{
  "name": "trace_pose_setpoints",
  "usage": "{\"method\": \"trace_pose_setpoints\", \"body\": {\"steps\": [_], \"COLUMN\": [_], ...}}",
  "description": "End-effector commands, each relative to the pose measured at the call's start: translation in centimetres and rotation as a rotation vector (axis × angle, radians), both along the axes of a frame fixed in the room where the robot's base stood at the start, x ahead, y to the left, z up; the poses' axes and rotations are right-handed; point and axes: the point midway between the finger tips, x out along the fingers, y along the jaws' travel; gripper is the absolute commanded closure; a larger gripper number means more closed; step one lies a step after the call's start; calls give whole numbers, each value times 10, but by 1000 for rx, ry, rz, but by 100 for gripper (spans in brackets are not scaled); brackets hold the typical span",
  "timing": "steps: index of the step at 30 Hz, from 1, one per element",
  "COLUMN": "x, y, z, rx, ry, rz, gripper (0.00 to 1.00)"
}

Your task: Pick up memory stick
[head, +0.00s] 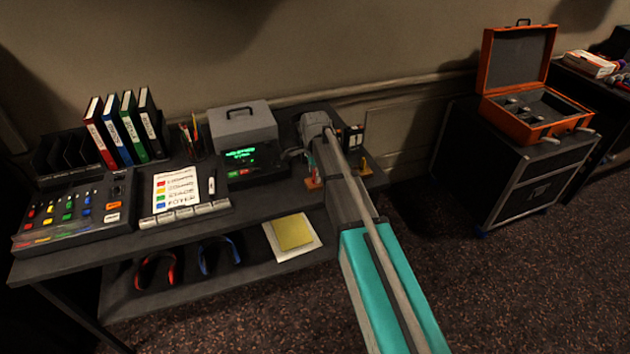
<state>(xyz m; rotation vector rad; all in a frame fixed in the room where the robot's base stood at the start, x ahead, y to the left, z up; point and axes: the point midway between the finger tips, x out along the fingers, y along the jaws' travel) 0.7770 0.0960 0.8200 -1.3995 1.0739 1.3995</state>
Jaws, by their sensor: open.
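I cannot make out a memory stick for certain; it may be too small to tell or hidden behind my arm. My gripper (296,153) is at the right part of the desk (262,190), just right of the black box with a green display (244,160). It is open, and I see nothing held in it. My own arm partly covers it, so its fingertips are hard to see. Small orange pieces (313,184) stand on the desk just below my gripper.
A grey case (242,124), pen holder (192,142), binders (129,128), label sheet (181,188) and button console (75,210) crowd the desk. Headphones (157,271) and a yellow pad (293,233) lie on the lower shelf.

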Motion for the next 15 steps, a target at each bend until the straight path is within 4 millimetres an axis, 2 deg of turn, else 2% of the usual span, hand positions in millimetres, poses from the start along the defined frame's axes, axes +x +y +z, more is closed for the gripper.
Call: {"method": "trace_pose_setpoints", "body": {"steps": [3,15], "x": [0,0], "y": [0,0], "z": [-8,-9], "rx": [0,0], "ry": [0,0], "rz": [0,0], "gripper": [34,34]}}
